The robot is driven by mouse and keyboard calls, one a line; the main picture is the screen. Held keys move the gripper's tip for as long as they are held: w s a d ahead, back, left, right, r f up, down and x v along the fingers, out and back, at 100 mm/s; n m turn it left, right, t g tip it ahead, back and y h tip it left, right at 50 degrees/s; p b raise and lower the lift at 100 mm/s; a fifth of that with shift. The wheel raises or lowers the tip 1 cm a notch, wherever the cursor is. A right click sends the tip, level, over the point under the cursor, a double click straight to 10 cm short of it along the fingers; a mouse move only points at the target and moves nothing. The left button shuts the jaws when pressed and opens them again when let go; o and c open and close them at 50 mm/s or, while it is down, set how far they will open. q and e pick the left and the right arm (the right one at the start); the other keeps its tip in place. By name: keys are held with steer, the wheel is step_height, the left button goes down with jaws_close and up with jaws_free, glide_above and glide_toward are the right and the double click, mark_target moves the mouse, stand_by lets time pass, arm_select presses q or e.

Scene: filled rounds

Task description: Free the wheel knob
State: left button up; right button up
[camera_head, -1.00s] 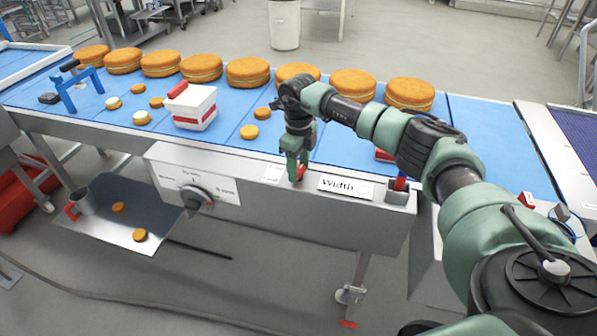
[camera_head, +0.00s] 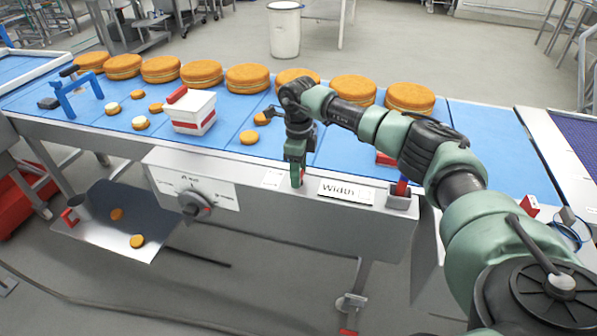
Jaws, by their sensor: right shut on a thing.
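My right gripper (camera_head: 296,172) points down at the front edge of the conveyor, just left of the "Width" label (camera_head: 345,191). My left gripper is not in view.
Several filled rounds (camera_head: 248,78) stand along the far side of the blue belt (camera_head: 335,150). A white and red box (camera_head: 193,115), a blue frame (camera_head: 75,93) and small rounds lie nearer. A metal tray (camera_head: 125,238) hangs below left. A small grey holder (camera_head: 399,201) sits right of the label.

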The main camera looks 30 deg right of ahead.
steer(key=o, duration=1.4)
steer(key=shift+c, duration=0.2)
step_height(320, 180, up, 8)
steer(key=shift+f+b, duration=0.1)
steer(key=shift+b, duration=0.75)
